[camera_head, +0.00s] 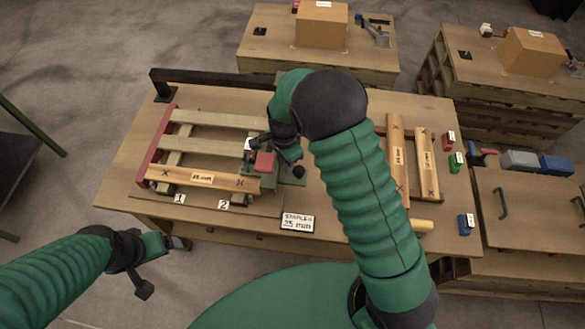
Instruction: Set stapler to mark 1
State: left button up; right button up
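The pallet frame (190,140) lies on the workbench, with pale slats across it and a front board labelled 25 mm (200,179). Tag 1 (180,198) and tag 2 (223,204) stand before its front edge, 1 on the left. A red and dark tool (265,161), apparently the stapler, is at the frame's right end, over or beside the front board. My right gripper (272,148) is at this tool; its fingertips are hidden among dark parts, so its grip is unclear. My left gripper (152,268) is open and empty, off the bench's front left.
A sign reading STAPLER 25 mm (298,222) stands at the bench's front edge. Small red (448,138), green (456,162) and blue (466,224) blocks sit near the right edge. A dark rail (210,77) runs along the back.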

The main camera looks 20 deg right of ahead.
jog(key=shift+o, duration=1.2)
jog(key=shift+d+f, duration=0.15)
jog(key=shift+d, duration=0.05)
jog(key=o, duration=0.4)
jog(key=shift+s+d, duration=0.25)
jog(key=shift+d, duration=0.25)
jog(key=shift+w+a+r+p, duration=0.1)
jog(key=shift+a+r+p, duration=0.05)
jog(key=shift+r+p, duration=0.35)
jog(key=r, duration=0.1)
jog(key=r+p, duration=0.2)
jog(key=shift+a+r, duration=0.25)
pick_arm(q)
jog(key=w+p+v, duration=0.2)
jog(key=p+v, duration=0.5)
jog(key=v, duration=0.1)
jog(key=w+d+r+p+v, duration=0.1)
jog(key=p+v, duration=0.5)
jog(key=v, duration=0.2)
jog(key=shift+w+r+p, duration=0.2)
jog(key=shift+r+p, duration=0.05)
jog(key=shift+p, duration=0.15)
pick_arm(e)
notch_tip(320, 180, up, 15)
jog(key=shift+r, duration=0.15)
